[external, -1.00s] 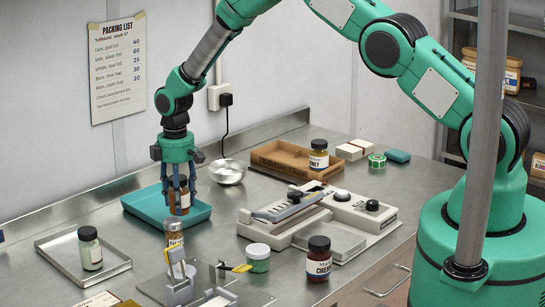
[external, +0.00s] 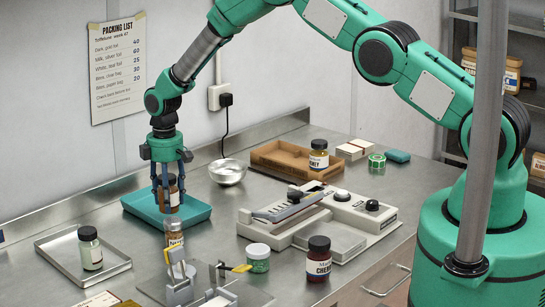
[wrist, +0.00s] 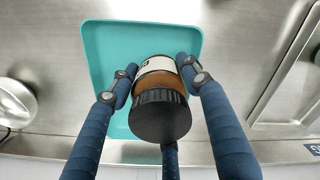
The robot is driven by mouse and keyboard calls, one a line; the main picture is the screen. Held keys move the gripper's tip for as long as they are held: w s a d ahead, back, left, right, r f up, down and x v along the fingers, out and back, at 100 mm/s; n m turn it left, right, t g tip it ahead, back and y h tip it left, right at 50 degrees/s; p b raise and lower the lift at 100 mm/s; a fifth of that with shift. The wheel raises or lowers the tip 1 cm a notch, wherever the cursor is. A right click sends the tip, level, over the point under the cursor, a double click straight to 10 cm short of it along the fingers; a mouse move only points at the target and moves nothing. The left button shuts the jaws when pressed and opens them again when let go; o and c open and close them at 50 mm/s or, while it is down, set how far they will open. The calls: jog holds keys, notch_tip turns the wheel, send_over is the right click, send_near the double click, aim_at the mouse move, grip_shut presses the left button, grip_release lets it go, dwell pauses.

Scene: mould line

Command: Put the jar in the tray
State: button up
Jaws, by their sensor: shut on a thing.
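My gripper (external: 167,185) is shut on a jar (external: 170,194) with a dark lid, brown contents and a pale label. In the wrist view the jar (wrist: 160,83) sits between my blue fingers, its dark lid toward the camera. The teal tray (external: 135,203) lies on the steel counter at the left. In the wrist view the tray (wrist: 105,45) is beyond the jar, which overlaps its lower right part. The jar looks upright and over or in the tray; I cannot tell whether its base touches the tray floor.
A metal tray (external: 60,262) holds a pale green jar (external: 90,248). A small metal bowl (external: 228,172) and a sealing machine (external: 300,215) are to the right.

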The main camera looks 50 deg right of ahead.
jog(key=shift+f+p, duration=0.35)
jog(key=shift+f, duration=1.2)
jog(key=shift+s+f, duration=0.1)
jog(key=shift+f, duration=0.05)
jog(key=o, duration=1.4)
jog(key=shift+r+b, duration=0.85)
jog(key=shift+r, duration=5.3)
